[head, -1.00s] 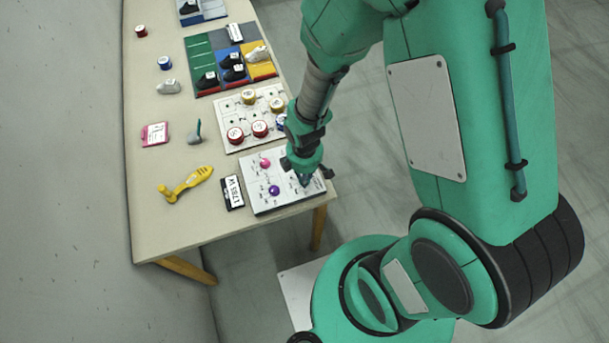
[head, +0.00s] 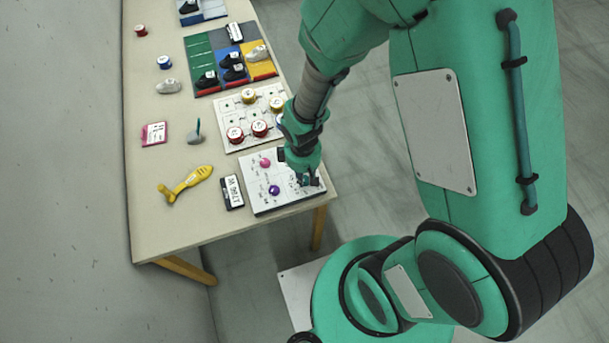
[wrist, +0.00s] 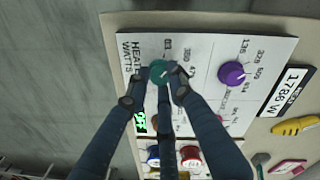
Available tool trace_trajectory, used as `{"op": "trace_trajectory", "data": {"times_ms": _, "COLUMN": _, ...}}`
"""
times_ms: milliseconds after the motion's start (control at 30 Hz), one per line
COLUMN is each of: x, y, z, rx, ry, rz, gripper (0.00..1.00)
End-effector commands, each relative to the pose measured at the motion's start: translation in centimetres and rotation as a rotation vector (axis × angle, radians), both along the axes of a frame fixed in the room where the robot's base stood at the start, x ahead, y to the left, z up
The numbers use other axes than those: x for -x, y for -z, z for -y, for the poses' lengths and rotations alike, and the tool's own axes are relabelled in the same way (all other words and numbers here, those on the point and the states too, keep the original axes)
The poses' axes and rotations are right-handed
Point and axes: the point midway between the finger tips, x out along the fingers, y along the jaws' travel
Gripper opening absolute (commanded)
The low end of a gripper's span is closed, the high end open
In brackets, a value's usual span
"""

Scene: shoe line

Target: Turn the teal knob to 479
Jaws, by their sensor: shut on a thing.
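The teal knob (wrist: 158,70) sits on a white panel (wrist: 203,50) beside the printed words HEAT WATTS in the wrist view. My gripper (wrist: 160,77) is shut around the knob, with fingers on both sides of it. In the head view my gripper (head: 309,181) is over the right end of the panel (head: 262,205) and hides the knob. Printed numbers stand around the knob, among them what looks like 350; the rest are hard to read. I cannot tell which mark the knob's pointer is at. A small green display (wrist: 140,122) is partly hidden by a finger.
A purple knob (wrist: 232,74) and a pink knob (head: 265,162) are on the same panel. A label reading 1786 W (wrist: 287,91) lies beside it. A white board (head: 230,140) with several round tins is behind the panel.

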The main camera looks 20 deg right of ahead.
Motion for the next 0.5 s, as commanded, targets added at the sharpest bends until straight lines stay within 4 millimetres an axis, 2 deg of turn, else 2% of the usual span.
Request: {"op": "trace_trajectory", "data": {"times_ms": 500, "x": -0.12, "y": 0.05, "z": -0.05, "rx": 0.0, "ry": 0.49, "rz": 0.001, "gripper": 0.0}}
